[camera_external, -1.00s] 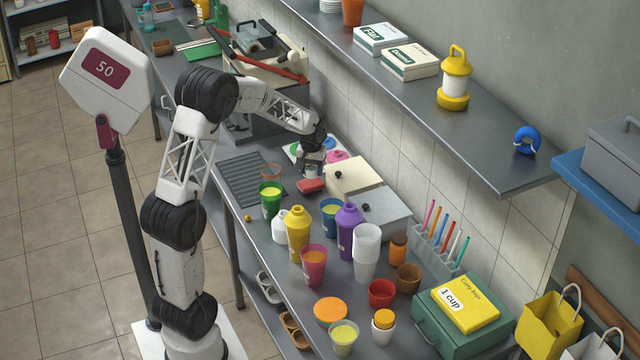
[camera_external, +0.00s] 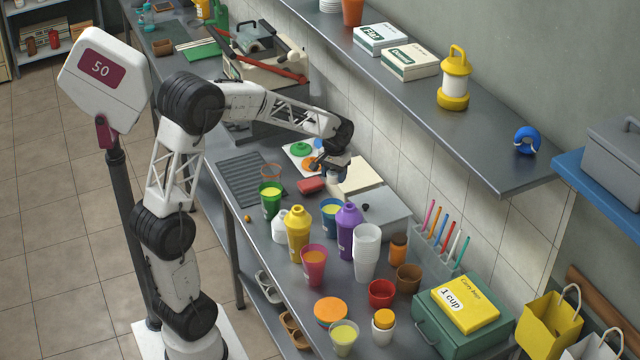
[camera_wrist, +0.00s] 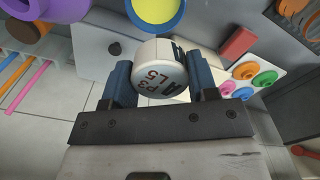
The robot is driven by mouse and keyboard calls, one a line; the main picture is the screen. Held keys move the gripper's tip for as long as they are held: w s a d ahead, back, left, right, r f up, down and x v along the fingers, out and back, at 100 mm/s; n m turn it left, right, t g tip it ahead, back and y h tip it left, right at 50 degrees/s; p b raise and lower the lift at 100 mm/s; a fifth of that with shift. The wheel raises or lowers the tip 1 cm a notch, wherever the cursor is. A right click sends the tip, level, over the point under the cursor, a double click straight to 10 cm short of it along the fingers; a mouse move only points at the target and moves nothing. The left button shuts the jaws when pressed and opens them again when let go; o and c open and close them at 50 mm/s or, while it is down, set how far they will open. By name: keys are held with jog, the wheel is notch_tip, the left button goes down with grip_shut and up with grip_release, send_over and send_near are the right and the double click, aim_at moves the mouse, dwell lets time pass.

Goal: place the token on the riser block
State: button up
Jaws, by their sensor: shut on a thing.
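My gripper (camera_external: 333,170) is shut on a white round piece (camera_wrist: 158,72) with dark lettering, which shows between the two blue fingers in the wrist view. I take this piece to be the token. It is held above or close to a cream box (camera_external: 357,176); I cannot tell whether they touch. A small red block (camera_external: 311,185) lies on the counter just left of my gripper and shows in the wrist view (camera_wrist: 238,43). I cannot tell for certain which thing is the riser block.
A white card with coloured discs (camera_wrist: 254,76) lies behind my gripper. A grey box (camera_external: 388,212) with a black knob stands in front of it. A blue cup (camera_external: 331,218), purple shaker (camera_external: 347,238) and yellow shaker (camera_external: 298,238) crowd the near side. The wall shelf (camera_external: 480,150) overhangs the right.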

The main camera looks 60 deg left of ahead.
jog(key=s+d+m, duration=0.1)
jog(key=d, duration=0.4)
jog(key=d+m, duration=0.2)
jog(key=d, duration=0.4)
jog(key=s+d+r+m, duration=0.1)
jog(key=d, duration=0.4)
jog(key=shift+s+d+m, duration=0.3)
jog(key=shift+d, duration=0.1)
jog(key=s+d+f+m, duration=0.1)
jog(key=s+d+m, duration=0.5)
jog(key=s+d, duration=0.6)
jog(key=s+d+f+m, duration=0.1)
jog(key=s+d+m, duration=0.4)
jog(key=s+d, duration=0.7)
jog(key=w+d+f, duration=0.3)
jog(key=f, duration=0.1)
jog(key=shift+d+f, duration=0.2)
jog(key=shift+f, duration=0.15)
jog(key=shift+w, duration=0.2)
send_over(385, 316)
jog(key=shift+f, duration=0.75)
jog(key=shift+f, duration=0.1)
jog(key=shift+f, duration=1.65)
